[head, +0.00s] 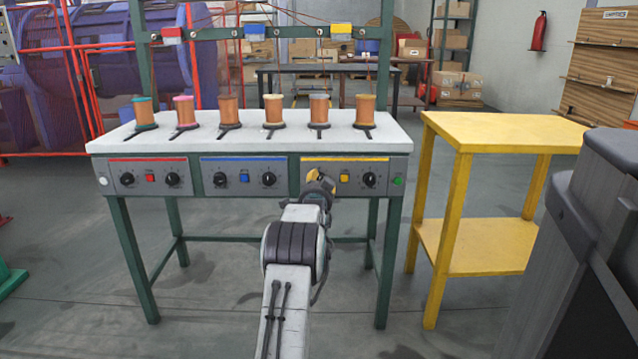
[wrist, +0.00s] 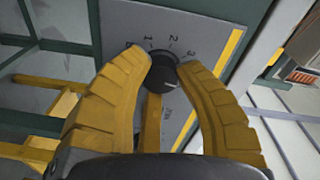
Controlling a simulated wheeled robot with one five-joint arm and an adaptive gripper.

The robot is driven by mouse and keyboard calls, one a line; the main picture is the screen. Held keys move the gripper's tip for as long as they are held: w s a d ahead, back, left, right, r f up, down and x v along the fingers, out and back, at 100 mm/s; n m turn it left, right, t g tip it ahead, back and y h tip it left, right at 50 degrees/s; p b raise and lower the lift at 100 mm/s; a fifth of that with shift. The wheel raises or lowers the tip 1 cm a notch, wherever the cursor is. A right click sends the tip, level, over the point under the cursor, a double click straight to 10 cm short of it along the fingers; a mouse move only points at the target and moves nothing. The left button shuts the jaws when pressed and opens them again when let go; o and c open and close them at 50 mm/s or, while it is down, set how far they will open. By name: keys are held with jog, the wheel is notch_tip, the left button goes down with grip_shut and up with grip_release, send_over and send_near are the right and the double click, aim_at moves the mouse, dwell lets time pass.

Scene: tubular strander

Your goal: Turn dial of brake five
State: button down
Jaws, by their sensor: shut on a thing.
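The dial of brake five is the left dial on the yellow-striped panel (head: 345,163). In the head view my gripper (head: 320,182) covers it. In the wrist view the black round dial (wrist: 161,73) sits between my gripper's yellow fingertips (wrist: 163,64), which touch it from both sides. The numbers 1, 2 and 3 show on the grey panel around it. A small pale mark shows on the dial's lower right; I cannot tell its exact setting.
A yellow button (head: 344,178) and another black dial (head: 369,180) are right of my gripper. The blue-striped panel (head: 243,163) is to the left. Several copper spools stand on the white tabletop (head: 180,143). A yellow table (head: 490,128) stands at the right.

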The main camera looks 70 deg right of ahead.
jog(key=m, duration=0.6)
jog(key=shift+w+r, duration=0.1)
jog(key=shift+r, duration=0.05)
dwell(0.6)
jog(key=c, duration=0.8)
grip_release()
jog(key=shift+c, duration=0.2)
jog(key=shift+a, duration=0.15)
jog(key=v, duration=1.1)
jog(key=shift+a, duration=0.3)
jog(key=shift+r, duration=0.15)
